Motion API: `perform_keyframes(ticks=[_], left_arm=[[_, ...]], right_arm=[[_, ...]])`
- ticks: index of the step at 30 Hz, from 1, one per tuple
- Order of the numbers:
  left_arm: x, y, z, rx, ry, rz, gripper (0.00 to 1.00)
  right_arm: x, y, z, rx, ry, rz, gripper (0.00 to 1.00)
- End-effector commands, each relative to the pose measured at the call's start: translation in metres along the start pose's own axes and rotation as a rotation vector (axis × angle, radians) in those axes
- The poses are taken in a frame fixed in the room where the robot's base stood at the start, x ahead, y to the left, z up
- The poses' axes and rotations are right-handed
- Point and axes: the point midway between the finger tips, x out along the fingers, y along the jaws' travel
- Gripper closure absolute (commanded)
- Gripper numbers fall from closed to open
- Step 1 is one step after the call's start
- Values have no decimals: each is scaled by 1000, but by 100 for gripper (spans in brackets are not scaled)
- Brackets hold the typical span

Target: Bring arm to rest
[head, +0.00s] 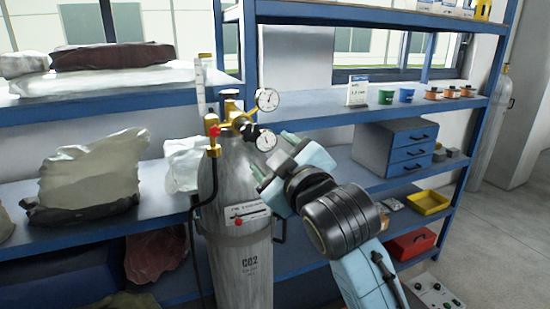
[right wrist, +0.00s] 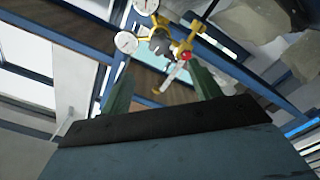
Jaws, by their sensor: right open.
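My right arm comes up from the lower right in the head view. Its gripper (head: 272,153) is open, with its greenish fingers apart and nothing between them. It points toward the upper part of a grey CO2 cylinder (head: 242,225), which stands upright. The brass regulator (head: 238,118) on top has two round white gauges (head: 267,99). In the right wrist view the open fingers (right wrist: 160,72) show with the regulator (right wrist: 208,38) and gauges (right wrist: 126,42) beyond them. I cannot tell the exact gap to the cylinder. My left gripper is not in view.
Blue shelving (head: 330,107) runs behind the cylinder. It holds bags (head: 90,175) at left, small cups (head: 387,96), a blue-grey drawer cabinet (head: 395,147), a yellow tray (head: 428,201) and a red box (head: 411,244). A control box (head: 433,293) is low at right. Open floor (head: 495,235) lies right.

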Motion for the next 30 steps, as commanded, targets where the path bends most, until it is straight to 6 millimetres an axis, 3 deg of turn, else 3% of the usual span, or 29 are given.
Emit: perform_keyframes(ticks=[7,11,14,18,21,26,30], left_arm=[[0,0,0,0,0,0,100],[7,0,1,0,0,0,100],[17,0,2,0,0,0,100],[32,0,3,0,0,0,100],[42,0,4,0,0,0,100],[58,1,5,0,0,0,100],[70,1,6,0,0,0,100]], right_arm=[[1,-2,2,1,-4,-2,37],[12,-20,33,21,-50,-29,37],[27,-52,84,59,-125,-70,37],[40,-111,174,125,-254,-137,37],[38,-154,238,174,-344,-181,37],[18,-224,338,248,-488,-243,37],[-18,-285,420,311,-612,-290,37]])
